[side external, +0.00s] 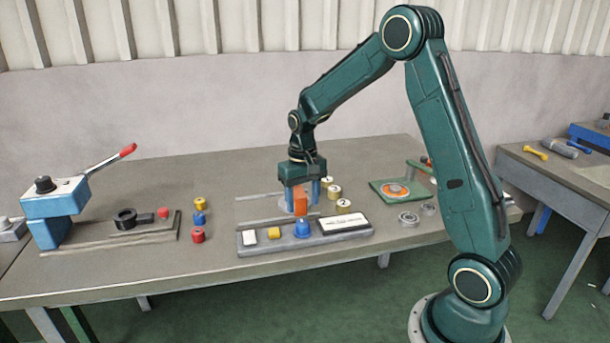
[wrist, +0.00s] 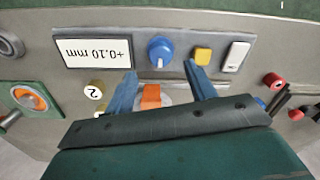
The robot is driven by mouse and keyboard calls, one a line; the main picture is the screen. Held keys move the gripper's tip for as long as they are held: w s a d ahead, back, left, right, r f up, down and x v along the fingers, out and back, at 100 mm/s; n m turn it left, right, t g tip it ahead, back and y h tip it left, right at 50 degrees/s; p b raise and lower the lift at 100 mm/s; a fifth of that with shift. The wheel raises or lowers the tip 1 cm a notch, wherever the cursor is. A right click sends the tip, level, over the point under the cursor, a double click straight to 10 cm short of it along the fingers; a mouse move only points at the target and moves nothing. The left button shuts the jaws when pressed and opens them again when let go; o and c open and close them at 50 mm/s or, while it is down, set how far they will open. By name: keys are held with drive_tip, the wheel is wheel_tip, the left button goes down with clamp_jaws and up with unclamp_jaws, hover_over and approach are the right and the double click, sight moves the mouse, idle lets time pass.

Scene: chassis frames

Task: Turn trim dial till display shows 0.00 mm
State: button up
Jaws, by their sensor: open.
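The trim dial, a blue knob (side external: 302,229), stands on a grey panel (side external: 262,247) at the bench's front; it also shows in the wrist view (wrist: 160,51). The white display (wrist: 97,53) beside it appears upside down in the wrist view and reads +0.10 mm. My gripper (side external: 301,208) is open, its blue fingers pointing down behind the panel. In the wrist view the fingertips (wrist: 160,72) are spread apart, with the dial just beyond them. An orange block (side external: 300,202) shows between the fingers; I cannot tell whether it touches them.
A yellow button (side external: 274,233) and a white switch (side external: 249,236) sit left of the dial on the panel. Numbered brass cylinders (side external: 334,191) stand right of my gripper. Red, blue and yellow spools (side external: 199,218) stand to the left. A lever press (side external: 57,208) is farther left.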

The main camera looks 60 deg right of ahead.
sight(303, 223)
drive_tip(key=shift+f, duration=3.25)
drive_tip(key=shift+c, duration=0.4)
drive_tip(key=c, duration=0.9)
drive_tip(key=shift+n, duration=0.4)
drive_tip(key=n, duration=0.3)
drive_tip(key=shift+d+n, duration=0.1)
drive_tip(key=shift+n, duration=1.9)
